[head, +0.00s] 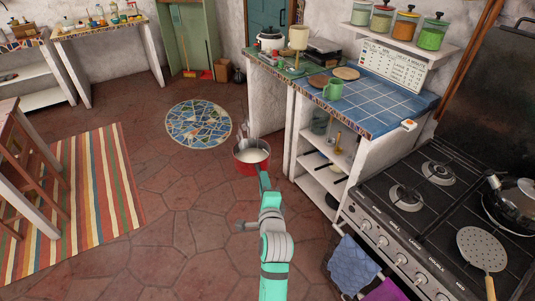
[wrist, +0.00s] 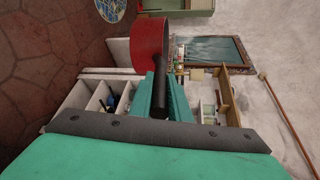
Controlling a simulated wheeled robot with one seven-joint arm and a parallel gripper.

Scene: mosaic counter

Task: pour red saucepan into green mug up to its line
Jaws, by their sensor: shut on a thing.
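The red saucepan (head: 252,167) is held out in front of me over the floor, left of the counter, with white liquid inside in the head view. In the wrist view the saucepan (wrist: 137,43) shows from its side, with its dark handle (wrist: 187,74) running towards me. My gripper (head: 262,180) is shut on that handle, and its teal fingers (wrist: 172,95) flank the handle in the wrist view. The green mug (head: 333,89) stands upright on the blue-tiled counter, to the right of and beyond the saucepan. Its line and its inside cannot be made out.
The counter (head: 385,98) has bare tiles to the mug's right. Round boards (head: 345,73), a white pot (head: 270,39) and other items stand behind and left of the mug. The stove (head: 410,220) is at right, with open shelves (head: 325,180) below the counter.

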